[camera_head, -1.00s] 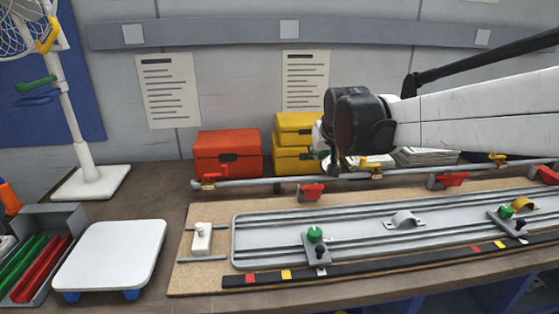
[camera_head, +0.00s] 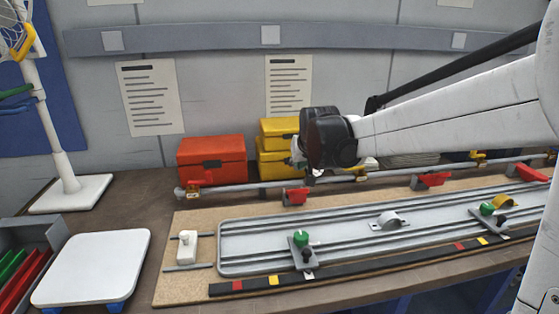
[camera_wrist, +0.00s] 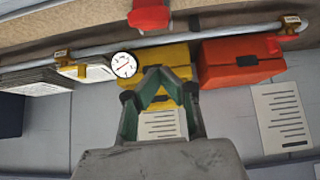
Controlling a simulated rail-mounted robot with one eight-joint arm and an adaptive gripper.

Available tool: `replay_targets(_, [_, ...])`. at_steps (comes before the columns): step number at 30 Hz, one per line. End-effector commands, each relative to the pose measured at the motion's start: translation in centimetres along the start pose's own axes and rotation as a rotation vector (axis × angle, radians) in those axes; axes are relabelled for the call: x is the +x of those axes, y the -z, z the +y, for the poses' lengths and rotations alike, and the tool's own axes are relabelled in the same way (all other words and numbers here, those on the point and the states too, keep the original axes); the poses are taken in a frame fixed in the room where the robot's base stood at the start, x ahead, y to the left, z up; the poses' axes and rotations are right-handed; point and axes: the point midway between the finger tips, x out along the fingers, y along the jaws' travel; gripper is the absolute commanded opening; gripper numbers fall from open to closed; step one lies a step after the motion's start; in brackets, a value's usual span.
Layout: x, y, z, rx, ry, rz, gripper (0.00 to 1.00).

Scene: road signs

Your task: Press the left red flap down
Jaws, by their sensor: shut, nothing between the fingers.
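The leftmost of the red flaps (camera_head: 295,196) on the board's back edge stands raised below the grey rail. More red flaps sit farther right, a middle one (camera_head: 431,180) and a right one (camera_head: 532,173). In the wrist view one red flap (camera_wrist: 150,15) shows at the top edge, partly cut off. My gripper (camera_wrist: 158,72) is shut and empty there, its green-grey fingertips together in front of the yellow boxes. In the head view my dark wrist hides most of the gripper, which is above and behind the left flap, apart from it.
A grey rail (camera_head: 240,188) with yellow clamps runs behind the flaps. Red (camera_head: 212,158) and yellow (camera_head: 278,165) boxes stand behind it. A round dial (camera_wrist: 124,65) is near the fingers. The board carries a grey track (camera_head: 345,233) and green knobs (camera_head: 302,237). A white platform (camera_head: 92,265) is at left.

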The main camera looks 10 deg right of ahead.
Motion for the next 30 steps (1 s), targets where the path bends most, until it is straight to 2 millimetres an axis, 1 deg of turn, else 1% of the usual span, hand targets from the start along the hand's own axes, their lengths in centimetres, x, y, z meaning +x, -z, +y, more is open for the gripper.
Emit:
replay_targets(1, [1.0,0.0,0.0,0.000,0.000,0.000,0.00])
replay_targets(3, [2.1,0.0,0.0,0.000,0.000,0.000,0.00])
replay_targets(8, [4.4,0.0,0.0,0.000,0.000,0.000,0.00])
replay_targets(12, [4.7,-2.2,0.0,0.000,0.000,0.000,0.00])
replay_targets(18, [5.1,-3.7,0.0,0.000,0.000,0.000,0.00])
replay_targets(30, [5.1,-3.9,0.0,0.000,0.000,0.000,0.00])
